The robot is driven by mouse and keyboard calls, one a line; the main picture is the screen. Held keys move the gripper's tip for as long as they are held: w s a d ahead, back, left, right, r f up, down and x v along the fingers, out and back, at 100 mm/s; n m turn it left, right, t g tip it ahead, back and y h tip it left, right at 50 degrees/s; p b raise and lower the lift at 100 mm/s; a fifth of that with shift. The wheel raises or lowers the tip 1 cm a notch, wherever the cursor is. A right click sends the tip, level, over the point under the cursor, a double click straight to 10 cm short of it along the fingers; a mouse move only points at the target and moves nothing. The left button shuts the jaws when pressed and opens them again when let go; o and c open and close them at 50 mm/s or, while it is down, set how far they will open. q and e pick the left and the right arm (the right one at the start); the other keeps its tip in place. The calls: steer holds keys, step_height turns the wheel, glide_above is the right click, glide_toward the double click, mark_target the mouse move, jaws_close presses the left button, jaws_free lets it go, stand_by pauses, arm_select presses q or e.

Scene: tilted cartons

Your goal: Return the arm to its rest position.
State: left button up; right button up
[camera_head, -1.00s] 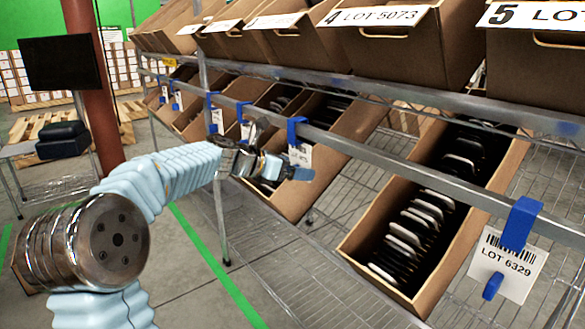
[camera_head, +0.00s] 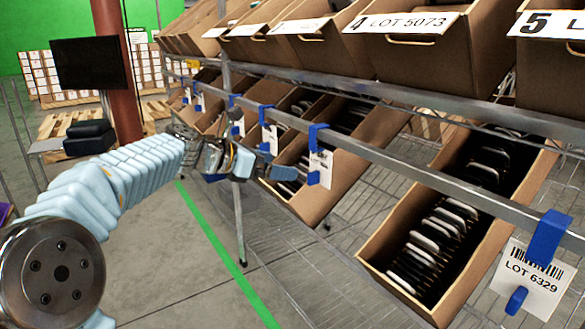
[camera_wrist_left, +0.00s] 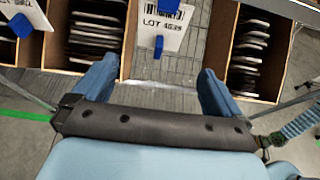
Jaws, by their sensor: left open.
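My left arm comes in from the left in the head view, covered in a light blue ribbed sleeve. My left gripper (camera_head: 272,169) is in front of the lower shelf, near the tilted cartons. In the left wrist view its two blue fingers (camera_wrist_left: 158,85) are spread wide with nothing between them. A white tag reading LOT 4639 (camera_wrist_left: 167,28) with a blue clip hangs beyond the fingers, apart from them. Cartons of dark, flat items lie on either side of it: a left carton (camera_wrist_left: 125,68) and a right carton (camera_wrist_left: 285,75). My right gripper is in neither view.
A large tilted carton (camera_head: 372,250) stands at the right on the lower wire shelf. A metal rail (camera_head: 400,166) with blue clips runs along the shelf front. Labelled cartons fill the upper shelf. A monitor (camera_head: 90,63) stands at the far left. Open floor (camera_head: 180,270) lies before the rack.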

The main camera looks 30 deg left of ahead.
arm_select(q)
steer(key=w+d+f+m+g+y, duration=0.15)
steer(key=d+f+m, duration=0.25)
steer(key=f, duration=0.8)
steer(key=d+f+m+g, duration=0.3)
steer(key=f, duration=0.9)
steer(key=w+d+f+m+g, duration=0.1)
steer(key=d+f+m+g, duration=0.25)
steer(key=f, duration=0.85)
steer(key=s+d+f+m+g, duration=0.1)
steer(key=s+d+f+m, duration=0.45)
steer(key=f, duration=0.25)
steer(key=s+d+f+m+g, duration=0.1)
steer(key=s+d+f+m, duration=0.45)
steer(key=f, duration=0.25)
steer(key=s+d+f+m+g, duration=0.1)
steer(key=s+d+f+m, duration=0.1)
steer(key=s+d+m, duration=0.2)
steer(key=s+d+f+m, duration=0.3)
steer(key=s+d+m, duration=0.1)
steer(key=s, duration=0.3)
steer(key=shift+s+d+f+g+h, duration=0.15)
steer(key=shift+d+f+g+h, duration=0.05)
steer(key=shift+f+g+h, duration=0.2)
